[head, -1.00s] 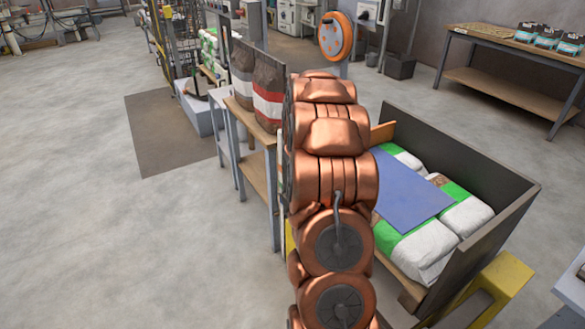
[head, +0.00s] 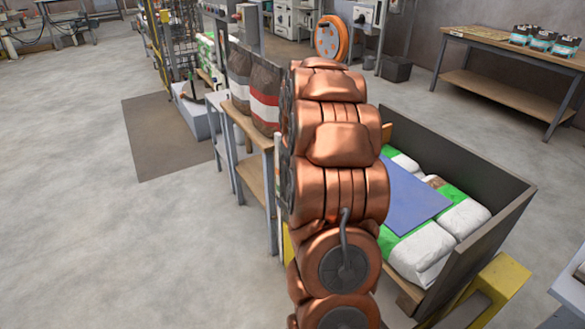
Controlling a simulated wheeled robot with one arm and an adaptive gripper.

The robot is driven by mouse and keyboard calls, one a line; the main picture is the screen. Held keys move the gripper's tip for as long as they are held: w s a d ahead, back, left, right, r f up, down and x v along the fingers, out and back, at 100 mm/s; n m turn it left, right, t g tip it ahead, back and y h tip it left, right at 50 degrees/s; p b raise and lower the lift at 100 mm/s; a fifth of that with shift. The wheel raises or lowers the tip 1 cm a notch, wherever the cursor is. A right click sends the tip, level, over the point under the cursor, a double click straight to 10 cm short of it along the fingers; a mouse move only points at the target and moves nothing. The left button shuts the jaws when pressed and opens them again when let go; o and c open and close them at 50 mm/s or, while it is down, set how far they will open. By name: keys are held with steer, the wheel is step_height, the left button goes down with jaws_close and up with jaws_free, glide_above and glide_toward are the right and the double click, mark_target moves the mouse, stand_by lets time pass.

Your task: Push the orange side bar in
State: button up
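A small piece of orange (head: 387,133) shows at the far left corner of the dark-walled box, just right of my arm. It may be the end of the orange side bar; my copper-coloured arm hides the rest. The arm stands upright in the middle of the head view, in front of the box's left side. My gripper does not show, so its state and any contact with the bar cannot be seen.
The dark-walled box (head: 458,155) holds white and green bags (head: 421,253) and a blue sheet (head: 413,198). Paper sacks (head: 264,103) stand on a narrow table left of my arm. A yellow frame (head: 503,281) is at the lower right. The left floor is clear.

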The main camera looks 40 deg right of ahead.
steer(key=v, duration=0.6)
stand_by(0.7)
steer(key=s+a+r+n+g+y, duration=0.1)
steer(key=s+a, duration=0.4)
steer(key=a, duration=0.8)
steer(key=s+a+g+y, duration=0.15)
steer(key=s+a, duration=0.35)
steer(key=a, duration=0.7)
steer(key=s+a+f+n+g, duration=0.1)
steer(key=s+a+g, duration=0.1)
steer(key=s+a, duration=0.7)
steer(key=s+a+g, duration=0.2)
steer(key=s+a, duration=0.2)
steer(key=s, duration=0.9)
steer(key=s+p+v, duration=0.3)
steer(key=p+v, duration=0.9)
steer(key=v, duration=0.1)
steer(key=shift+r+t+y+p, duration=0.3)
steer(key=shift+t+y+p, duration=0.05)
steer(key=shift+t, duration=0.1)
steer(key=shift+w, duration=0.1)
